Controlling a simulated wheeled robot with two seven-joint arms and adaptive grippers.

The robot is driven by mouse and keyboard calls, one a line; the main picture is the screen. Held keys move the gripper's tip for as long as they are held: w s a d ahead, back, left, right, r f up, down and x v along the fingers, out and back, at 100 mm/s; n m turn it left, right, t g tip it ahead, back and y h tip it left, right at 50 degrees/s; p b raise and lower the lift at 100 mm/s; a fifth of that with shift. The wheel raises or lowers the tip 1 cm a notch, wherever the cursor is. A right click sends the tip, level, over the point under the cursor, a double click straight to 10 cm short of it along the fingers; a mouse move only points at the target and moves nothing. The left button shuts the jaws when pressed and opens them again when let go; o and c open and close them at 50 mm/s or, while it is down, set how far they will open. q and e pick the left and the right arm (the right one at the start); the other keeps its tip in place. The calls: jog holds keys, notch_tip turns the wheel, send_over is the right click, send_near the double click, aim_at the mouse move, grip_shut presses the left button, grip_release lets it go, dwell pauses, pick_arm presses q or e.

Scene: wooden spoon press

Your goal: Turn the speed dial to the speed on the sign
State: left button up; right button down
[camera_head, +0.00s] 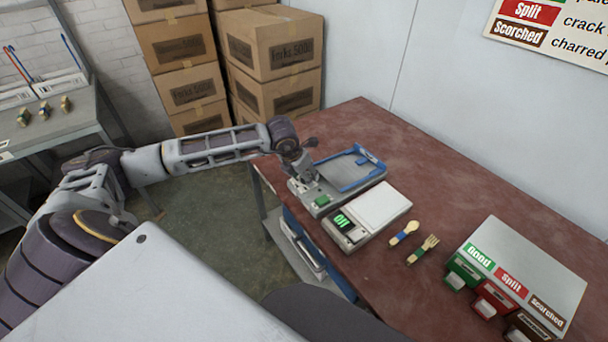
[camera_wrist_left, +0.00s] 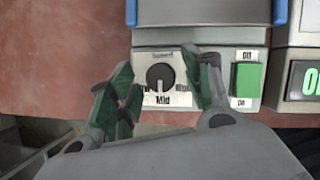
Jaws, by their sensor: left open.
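The speed dial (camera_wrist_left: 160,77) is a dark round knob on a pale plate on the front of the grey machine (camera_head: 314,196). A light mark on its lower half seems to point down toward "Mid"; the other labels are partly covered or too small to read. My left gripper (camera_head: 301,163) is over the machine's front left part. In the left wrist view its green-padded fingers (camera_wrist_left: 163,86) are open, one on each side of the dial, and I cannot tell whether they touch it. My right gripper is out of view.
A green switch (camera_wrist_left: 246,80) sits right of the dial. A blue-railed tray (camera_head: 347,172) is behind. The wall sign (camera_head: 560,28) shows "Split" and "Scorched".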

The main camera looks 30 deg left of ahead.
pick_arm(q)
jog(key=shift+s+r, duration=0.25)
jog(key=shift+r, duration=0.4)
jog(key=v, duration=1)
jog(key=shift+r, duration=0.3)
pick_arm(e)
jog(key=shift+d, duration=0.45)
pick_arm(q)
jog(key=shift+s, duration=0.15)
